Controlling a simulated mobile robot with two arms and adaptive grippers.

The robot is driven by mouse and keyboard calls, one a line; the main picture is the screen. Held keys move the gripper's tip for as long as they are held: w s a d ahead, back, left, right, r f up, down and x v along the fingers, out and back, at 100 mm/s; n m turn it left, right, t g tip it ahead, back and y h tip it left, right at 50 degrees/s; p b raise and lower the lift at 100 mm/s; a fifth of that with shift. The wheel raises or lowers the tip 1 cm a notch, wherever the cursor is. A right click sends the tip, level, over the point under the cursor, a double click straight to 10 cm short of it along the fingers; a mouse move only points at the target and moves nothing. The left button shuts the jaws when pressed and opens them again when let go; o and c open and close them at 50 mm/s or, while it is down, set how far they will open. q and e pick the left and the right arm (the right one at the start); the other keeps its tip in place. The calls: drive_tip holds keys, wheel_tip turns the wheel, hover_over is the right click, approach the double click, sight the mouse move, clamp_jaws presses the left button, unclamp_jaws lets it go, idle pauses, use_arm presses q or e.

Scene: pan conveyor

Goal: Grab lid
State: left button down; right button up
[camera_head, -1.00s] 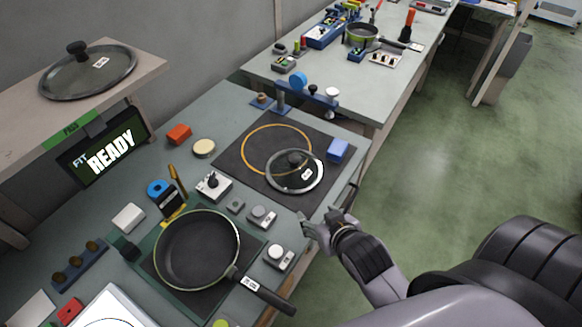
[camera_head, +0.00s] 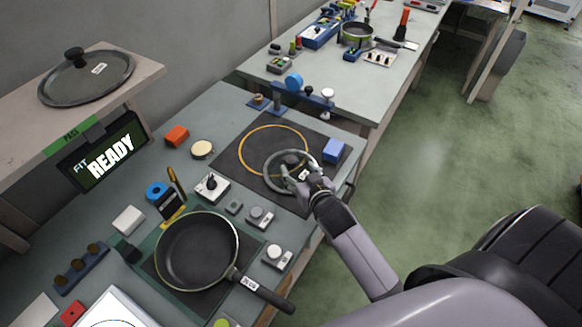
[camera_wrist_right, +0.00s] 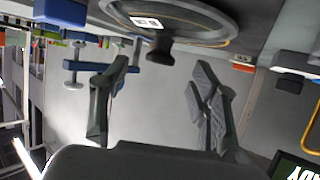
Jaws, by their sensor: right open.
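A glass lid (camera_head: 273,163) with a grey rim and dark knob lies on the dark mat (camera_head: 236,158), partly inside its orange ring. My right gripper (camera_head: 297,182) is over the lid's near right part and hides some of it. In the right wrist view the lid (camera_wrist_right: 205,22) is at the top, its knob (camera_wrist_right: 160,52) just beyond the open fingers (camera_wrist_right: 163,72), with a visible gap on both sides. A black frying pan (camera_head: 195,250) sits on the near station. A second lid (camera_head: 85,75) lies on the shelf at upper left. My left gripper is not in view.
A blue block (camera_head: 333,150) lies right of the lid. A blue clamp-like fixture (camera_head: 293,83) stands behind the mat. A switch box (camera_head: 211,187) and small buttons lie between pan and mat. A READY screen (camera_head: 105,155) is at left. Open floor is to the right.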

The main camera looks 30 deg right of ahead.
sight(293, 163)
drive_tip(key=shift+r+p+x, duration=0.2)
drive_tip(key=shift+p+x, duration=0.5)
drive_tip(key=shift+x, duration=2.6)
drive_tip(key=shift+c, duration=0.5)
clamp_jaws()
